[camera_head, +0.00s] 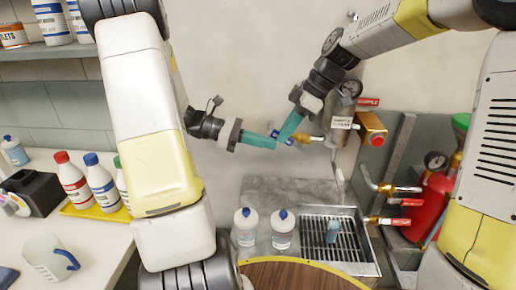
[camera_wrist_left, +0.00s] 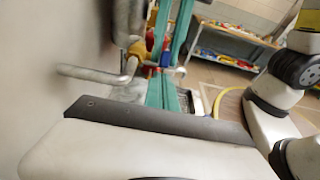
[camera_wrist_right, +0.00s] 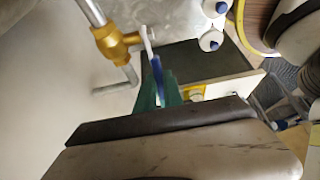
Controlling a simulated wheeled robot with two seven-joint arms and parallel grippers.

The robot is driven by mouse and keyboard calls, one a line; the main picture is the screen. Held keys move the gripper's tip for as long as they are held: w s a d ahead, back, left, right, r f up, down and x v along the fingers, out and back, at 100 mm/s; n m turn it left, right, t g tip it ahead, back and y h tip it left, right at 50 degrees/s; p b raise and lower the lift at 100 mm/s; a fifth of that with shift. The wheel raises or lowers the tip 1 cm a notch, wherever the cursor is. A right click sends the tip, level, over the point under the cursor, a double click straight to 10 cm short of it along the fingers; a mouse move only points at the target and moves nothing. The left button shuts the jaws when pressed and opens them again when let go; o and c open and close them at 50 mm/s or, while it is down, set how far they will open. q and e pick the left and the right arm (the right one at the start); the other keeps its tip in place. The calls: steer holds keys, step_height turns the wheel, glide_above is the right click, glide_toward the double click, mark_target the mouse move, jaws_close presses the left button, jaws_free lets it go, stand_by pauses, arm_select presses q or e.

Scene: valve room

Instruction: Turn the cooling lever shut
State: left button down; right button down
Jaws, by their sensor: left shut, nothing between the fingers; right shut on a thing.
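The lever with a blue handle (camera_wrist_right: 157,75) and pale metal arm sits on a brass valve (camera_wrist_right: 112,42) in the right wrist view. I take it for the cooling lever; no readable label confirms this. The brass valve (camera_head: 304,138) also shows in the head view. My right gripper (camera_head: 286,130) is shut on the blue handle, its teal fingers partly hiding it. My left gripper (camera_head: 268,142) is shut and empty, its fingertips close beside the right ones; I cannot tell whether they touch.
An orange box with a red button (camera_head: 377,141) and a white tag (camera_head: 342,122) are right of the valve. Red-handled taps (camera_head: 400,202) stand lower right. Two white bottles (camera_head: 283,230) stand by a drain grate (camera_head: 345,256) below. Bottles (camera_head: 100,183) crowd the left counter.

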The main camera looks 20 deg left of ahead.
arm_select(q)
steer(key=shift+d+r, duration=0.1)
steer(key=shift+r, duration=0.15)
